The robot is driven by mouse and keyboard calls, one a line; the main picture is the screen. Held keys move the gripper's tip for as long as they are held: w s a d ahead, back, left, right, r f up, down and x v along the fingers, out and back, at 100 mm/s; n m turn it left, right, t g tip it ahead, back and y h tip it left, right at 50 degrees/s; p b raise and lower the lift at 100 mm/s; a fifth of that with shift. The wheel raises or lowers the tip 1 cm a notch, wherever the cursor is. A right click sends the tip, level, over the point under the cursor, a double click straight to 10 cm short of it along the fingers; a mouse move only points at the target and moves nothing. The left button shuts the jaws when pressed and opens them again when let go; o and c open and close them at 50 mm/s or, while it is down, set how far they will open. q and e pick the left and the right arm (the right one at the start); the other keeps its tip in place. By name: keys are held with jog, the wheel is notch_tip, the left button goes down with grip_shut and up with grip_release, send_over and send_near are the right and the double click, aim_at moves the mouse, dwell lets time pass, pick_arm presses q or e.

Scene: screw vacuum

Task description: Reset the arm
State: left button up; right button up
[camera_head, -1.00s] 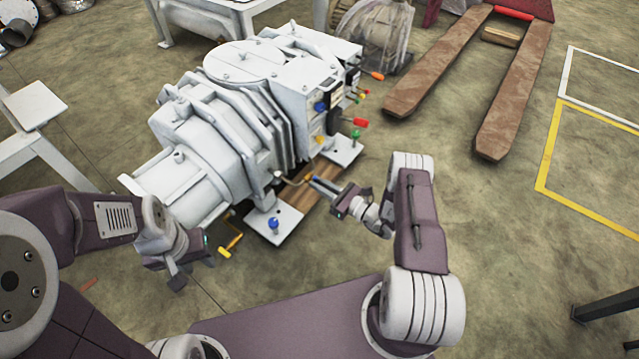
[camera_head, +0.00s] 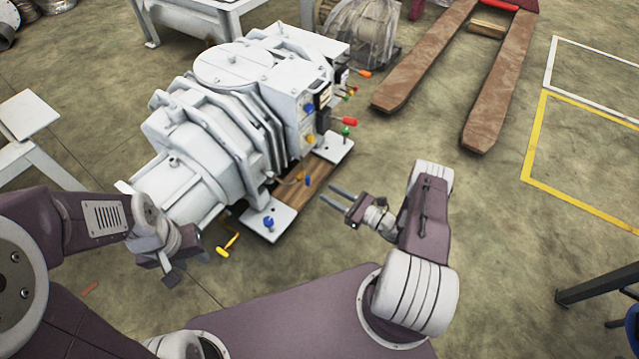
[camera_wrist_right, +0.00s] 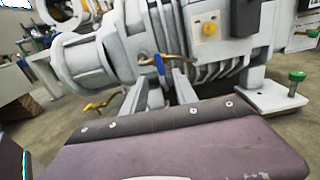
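The white screw vacuum pump (camera_head: 205,135) stands on the floor on a wooden base. A small blue handle (camera_head: 308,181) on a brass-coloured pipe sticks out near its base. It also shows in the right wrist view (camera_wrist_right: 160,65). My right gripper (camera_head: 334,194) is open and empty, just right of the blue handle and apart from it. In the right wrist view its two fingers (camera_wrist_right: 162,90) point toward the pump, with the blue handle in line between them. My left gripper (camera_head: 186,268) hangs left of the yellow handle (camera_head: 229,243); its finger gap is unclear and nothing shows in it.
Red, yellow and green knobs (camera_head: 347,122) stick out of the pump's right side. A blue knob (camera_head: 268,222) sits on the near foot plate. A pallet truck with brown forks (camera_head: 500,90) stands at the back right. The floor right of my right arm is mostly clear.

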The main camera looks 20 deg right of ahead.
jog(key=shift+s+d, duration=0.3)
jog(key=shift+s, duration=0.15)
